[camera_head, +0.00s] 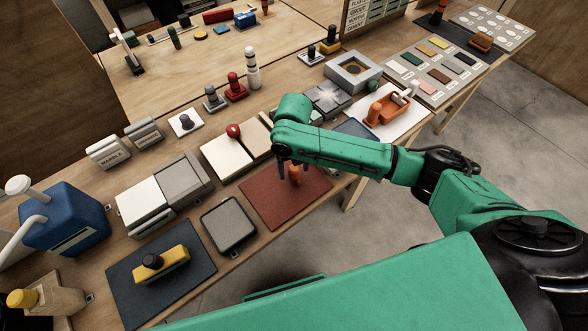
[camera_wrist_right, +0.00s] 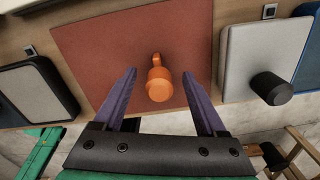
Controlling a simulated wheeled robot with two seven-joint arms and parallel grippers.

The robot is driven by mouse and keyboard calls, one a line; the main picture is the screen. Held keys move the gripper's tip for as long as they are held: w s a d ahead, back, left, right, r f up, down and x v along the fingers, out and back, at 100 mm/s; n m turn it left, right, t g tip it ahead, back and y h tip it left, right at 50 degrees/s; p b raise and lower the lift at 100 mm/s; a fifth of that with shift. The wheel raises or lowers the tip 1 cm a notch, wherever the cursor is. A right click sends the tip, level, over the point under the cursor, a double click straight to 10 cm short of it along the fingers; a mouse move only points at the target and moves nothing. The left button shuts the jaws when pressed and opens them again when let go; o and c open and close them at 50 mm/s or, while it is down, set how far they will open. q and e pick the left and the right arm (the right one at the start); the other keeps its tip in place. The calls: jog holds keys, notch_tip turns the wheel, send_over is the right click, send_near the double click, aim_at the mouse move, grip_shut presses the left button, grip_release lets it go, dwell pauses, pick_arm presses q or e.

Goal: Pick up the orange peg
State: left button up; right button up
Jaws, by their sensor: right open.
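The orange peg (camera_wrist_right: 160,85) is on the red-brown mat (camera_wrist_right: 85,45), with a narrow stem and a wider round end toward my right gripper. In the right wrist view it lies between the two open purple fingers of my right gripper (camera_wrist_right: 165,85), with a gap on each side. In the head view my right gripper (camera_head: 288,170) points down over the mat (camera_head: 270,205), and the orange peg (camera_head: 294,176) shows partly behind its fingers. My left gripper does not show in the head view.
A grey pad (camera_head: 228,224) lies left of the mat, and a dark mat with a yellow block (camera_head: 163,265) lies beyond it. A white board with a red knob (camera_head: 222,155) is behind. The table's front edge runs close by the mat.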

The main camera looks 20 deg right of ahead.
jog(key=shift+s+f, duration=0.1)
jog(key=shift+f, duration=0.3)
grip_shut()
jog(key=shift+r, duration=0.1)
notch_tip(320, 180, up, 29)
jog(key=p, duration=1)
